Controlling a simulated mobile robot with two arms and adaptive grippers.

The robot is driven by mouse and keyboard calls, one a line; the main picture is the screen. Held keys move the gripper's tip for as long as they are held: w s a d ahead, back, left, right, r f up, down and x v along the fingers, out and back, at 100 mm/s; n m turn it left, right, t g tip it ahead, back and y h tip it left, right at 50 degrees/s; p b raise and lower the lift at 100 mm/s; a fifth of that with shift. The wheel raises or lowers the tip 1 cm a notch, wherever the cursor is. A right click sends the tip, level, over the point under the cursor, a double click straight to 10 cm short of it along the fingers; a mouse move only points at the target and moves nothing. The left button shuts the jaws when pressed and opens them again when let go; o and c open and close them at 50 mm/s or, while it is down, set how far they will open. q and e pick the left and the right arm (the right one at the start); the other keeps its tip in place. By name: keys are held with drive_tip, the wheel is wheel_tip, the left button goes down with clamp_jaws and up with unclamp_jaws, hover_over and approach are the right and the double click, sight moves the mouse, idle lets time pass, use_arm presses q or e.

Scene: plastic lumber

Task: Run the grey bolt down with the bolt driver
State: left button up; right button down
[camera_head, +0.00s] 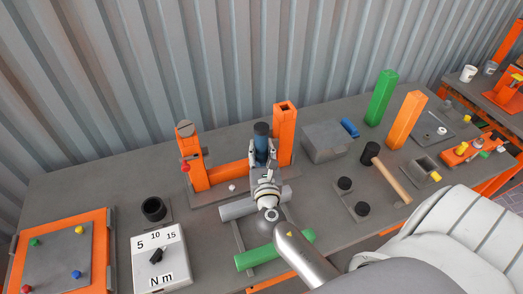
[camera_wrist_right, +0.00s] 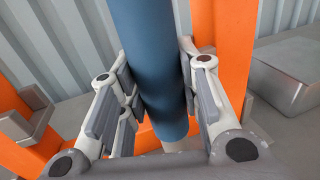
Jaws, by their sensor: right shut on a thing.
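The bolt driver (camera_head: 261,143) is a blue upright cylinder with a dark top, standing between the two orange posts of a fixture. My right gripper (camera_head: 263,166) is shut around it. In the right wrist view the blue body of the driver (camera_wrist_right: 150,60) passes between the gripper's fingers (camera_wrist_right: 158,95), close to upright, with a pale part at its lower end. What lies under the driver is hidden. My left gripper is not in view.
A torque box (camera_head: 160,258) marked 5, 10, 15 N m and a black cup (camera_head: 154,209) stand left. A grey pipe (camera_head: 240,208) and a green pipe (camera_head: 260,256) lie in front.

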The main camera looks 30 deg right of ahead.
drive_tip(key=shift+f+b, duration=1.05)
drive_tip(key=shift+f, duration=0.1)
idle(0.6)
drive_tip(key=shift+s+f, duration=0.2)
drive_tip(key=shift+f, duration=0.1)
idle(0.4)
drive_tip(key=shift+w+r+p, duration=0.2)
drive_tip(key=shift+r+p, duration=0.8)
drive_tip(key=shift+r, duration=0.05)
drive_tip(key=shift+r+p, duration=1.35)
drive_tip(key=shift+r, duration=0.25)
